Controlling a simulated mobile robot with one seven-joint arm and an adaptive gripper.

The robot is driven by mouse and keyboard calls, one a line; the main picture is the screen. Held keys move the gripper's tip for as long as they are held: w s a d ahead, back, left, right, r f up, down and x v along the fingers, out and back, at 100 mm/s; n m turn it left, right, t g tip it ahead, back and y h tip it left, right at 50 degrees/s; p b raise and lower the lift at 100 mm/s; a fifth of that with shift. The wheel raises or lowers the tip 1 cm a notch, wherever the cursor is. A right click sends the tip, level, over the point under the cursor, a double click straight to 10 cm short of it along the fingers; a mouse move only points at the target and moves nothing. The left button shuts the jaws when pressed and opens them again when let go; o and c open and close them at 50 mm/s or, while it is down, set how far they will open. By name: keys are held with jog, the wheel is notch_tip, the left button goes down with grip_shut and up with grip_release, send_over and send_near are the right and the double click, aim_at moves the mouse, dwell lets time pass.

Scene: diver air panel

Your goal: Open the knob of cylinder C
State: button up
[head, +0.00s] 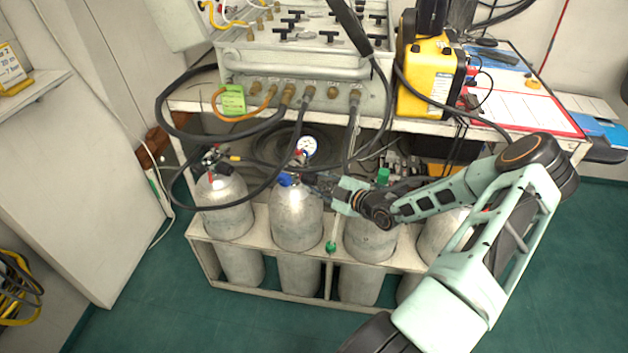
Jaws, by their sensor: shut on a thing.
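Several grey gas cylinders stand in a white rack under the bench. No letter can be read on them, so I cannot tell which is cylinder C. My gripper (310,184) reaches in from the right to the top of the second cylinder from the left (296,218). It is shut on a part of that cylinder's valve; the exact grip is small and partly hidden. A blue knob or fitting (285,180) shows just left of the fingers. A white-faced gauge (306,146) stands above them. A green knob (383,176) shows behind my wrist, above the third cylinder (370,238).
The left cylinder (222,205) has a valve with hoses. Black hoses loop in front of the bench (190,105) and close to my gripper. A yellow device (428,82) and a control panel (300,40) are on top. Green floor (130,310) is clear at front left.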

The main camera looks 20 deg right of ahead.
jog(key=n+t, duration=0.2)
jog(key=n, duration=0.1)
jog(key=shift+f+h, duration=0.1)
jog(key=shift+h, duration=0.2)
jog(key=n+t, duration=0.1)
jog(key=n, duration=0.2)
jog(key=shift+f+t, duration=0.1)
jog(key=shift+t, duration=0.2)
jog(key=n+t+y+b, duration=0.1)
jog(key=n, duration=0.2)
jog(key=n+b, duration=0.2)
jog(key=shift+n+t+y, duration=0.4)
jog(key=shift+n+t+y+b, duration=0.15)
jog(key=shift+n+y+b, duration=0.4)
jog(key=shift+n, duration=0.55)
jog(key=shift+n+t+y+b, duration=0.15)
jog(key=shift+n+y+b, duration=0.1)
jog(key=shift+n+b, duration=0.7)
jog(key=shift+r+n, duration=0.25)
jog(key=shift+n, duration=0.1)
jog(key=o, duration=1.2)
jog(key=shift+c, duration=0.2)
